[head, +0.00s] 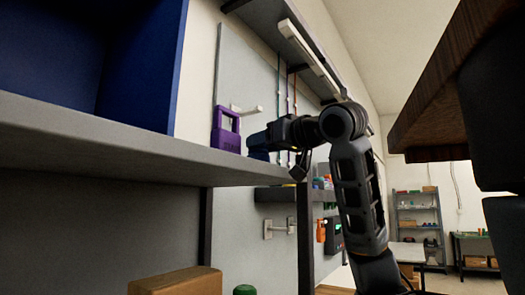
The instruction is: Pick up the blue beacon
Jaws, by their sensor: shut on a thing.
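My gripper (276,137) is at the centre of the head view, at the end of my dark arm, pointing left. It is shut on a dark blue thing, which I take to be the blue beacon (258,143). The beacon shows just left of the jaws, near the right end of the grey shelf. Much of it is hidden by the gripper, and I cannot tell whether it touches the shelf.
A purple thing with a handle (226,130) stands on the grey shelf (110,135), just left of the beacon. A large blue bin (140,65) is farther left. A wooden overhang (430,100) is at upper right. A cardboard box (175,282) is below.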

